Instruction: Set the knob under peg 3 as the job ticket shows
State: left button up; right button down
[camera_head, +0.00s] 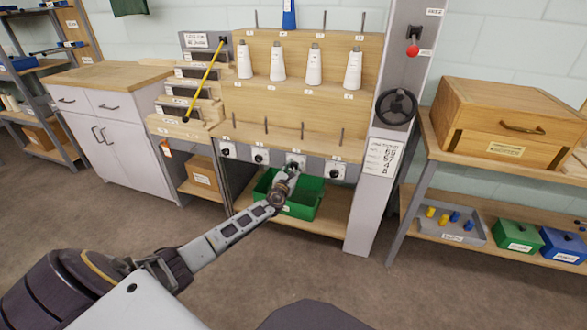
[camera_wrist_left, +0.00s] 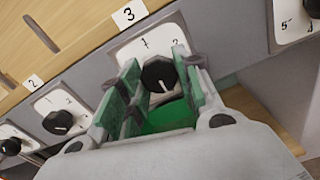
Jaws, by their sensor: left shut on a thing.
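The knob under peg 3 (camera_wrist_left: 158,75) is black and round, on a white dial plate (camera_wrist_left: 140,46) with numbers, below the label 3 (camera_wrist_left: 129,14). In the left wrist view my left gripper (camera_wrist_left: 156,82) has its green-padded fingers on both sides of this knob, shut on it. In the head view the gripper (camera_head: 291,170) covers most of the knob, and its dial plate (camera_head: 296,159) shows just above. The job ticket (camera_head: 382,157) is a white sheet with a column of numbers on the grey post; its small print is hard to read. My right gripper is not in view.
Neighbouring knobs sit close by: knob 2 (camera_wrist_left: 57,122) to the left and the dial of peg 4 (camera_wrist_left: 292,22) to the right. A green bin (camera_head: 308,198) stands below the panel. A black handwheel (camera_head: 396,107) and a red-knobbed lever (camera_head: 412,50) are on the post.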

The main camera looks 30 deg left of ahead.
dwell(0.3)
pick_arm(q)
jog(key=o, duration=1)
jog(key=shift+s, duration=0.15)
jog(key=shift+v, duration=5.8)
jog(key=shift+d, duration=0.1)
